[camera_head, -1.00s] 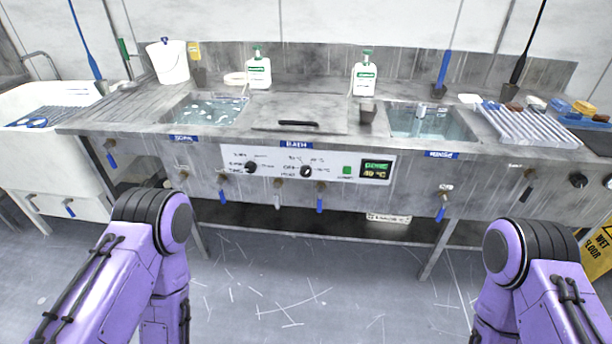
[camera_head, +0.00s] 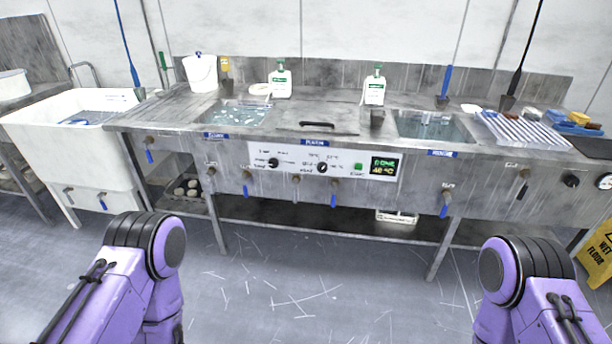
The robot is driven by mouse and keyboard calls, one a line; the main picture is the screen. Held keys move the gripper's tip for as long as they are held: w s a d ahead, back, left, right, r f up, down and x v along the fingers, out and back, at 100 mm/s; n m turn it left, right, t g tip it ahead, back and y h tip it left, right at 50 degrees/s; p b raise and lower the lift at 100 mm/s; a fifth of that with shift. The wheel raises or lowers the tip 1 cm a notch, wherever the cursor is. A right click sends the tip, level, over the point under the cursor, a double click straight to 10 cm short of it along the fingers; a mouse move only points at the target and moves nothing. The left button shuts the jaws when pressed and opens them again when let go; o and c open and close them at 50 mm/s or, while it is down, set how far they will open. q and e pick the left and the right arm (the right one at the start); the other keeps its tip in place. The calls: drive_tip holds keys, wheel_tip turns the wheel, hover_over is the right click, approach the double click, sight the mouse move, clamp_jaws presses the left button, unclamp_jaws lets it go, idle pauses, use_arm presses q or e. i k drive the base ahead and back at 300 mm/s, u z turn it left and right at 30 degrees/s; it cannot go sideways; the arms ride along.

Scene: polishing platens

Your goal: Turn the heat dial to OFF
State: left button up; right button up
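The white control panel (camera_head: 345,163) is on the front of the steel bench, below the middle lid. It carries two black dials, a left dial (camera_head: 273,162) and a right dial (camera_head: 322,168). The small print around the right dial looks like temperatures, so it appears to be the heat dial. Its exact setting is too small to read. A green button (camera_head: 358,167) and a lit display (camera_head: 383,166), which seems to read DONE and 40 °C, are to its right. Neither gripper is in view; only my purple arm links show at the lower left and lower right.
Blue-handled taps (camera_head: 333,195) stick out below the panel. Water basins (camera_head: 238,114) (camera_head: 432,126) flank the closed lid (camera_head: 312,122). Soap bottles (camera_head: 280,80) (camera_head: 374,86) stand behind. A yellow wet-floor sign (camera_head: 597,255) stands at the right. The floor before the bench is clear.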

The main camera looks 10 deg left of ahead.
sight(323, 167)
drive_tip(key=u, duration=0.75)
drive_tip(key=i, duration=0.7)
drive_tip(key=z, duration=1.1)
